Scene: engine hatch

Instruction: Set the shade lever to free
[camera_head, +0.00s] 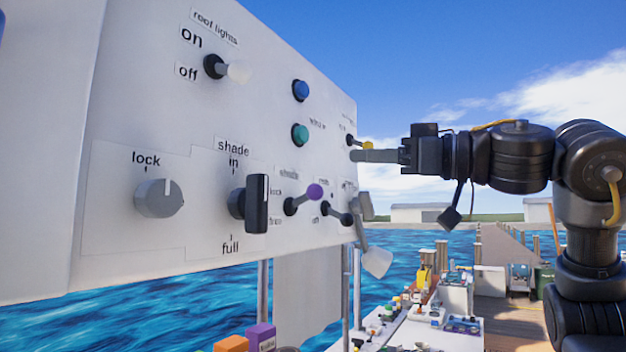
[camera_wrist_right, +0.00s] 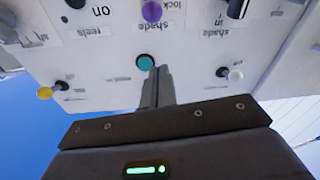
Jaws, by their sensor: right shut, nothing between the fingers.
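The shade lever (camera_head: 314,191) has a purple knob on a black base on the white panel (camera_head: 130,75). It tilts up, towards the side of its "lock" label; the lower label, "free", is small. The purple knob also shows at the top of the upside-down right wrist view (camera_wrist_right: 152,11). My right gripper (camera_head: 356,156) is shut and empty, up and to the right of the lever and apart from it. In the right wrist view its fingers (camera_wrist_right: 156,82) point towards the panel near the green button (camera_wrist_right: 146,62). My left gripper is not in view.
Near the lever are a black shade knob (camera_head: 256,203), a black-tipped lever (camera_head: 346,219) and a grey crank handle (camera_head: 376,261). A blue button (camera_head: 300,91), a yellow-tipped lever (camera_head: 367,145) and the roof lights lever (camera_head: 238,71) sit higher. Open air lies right of the panel.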

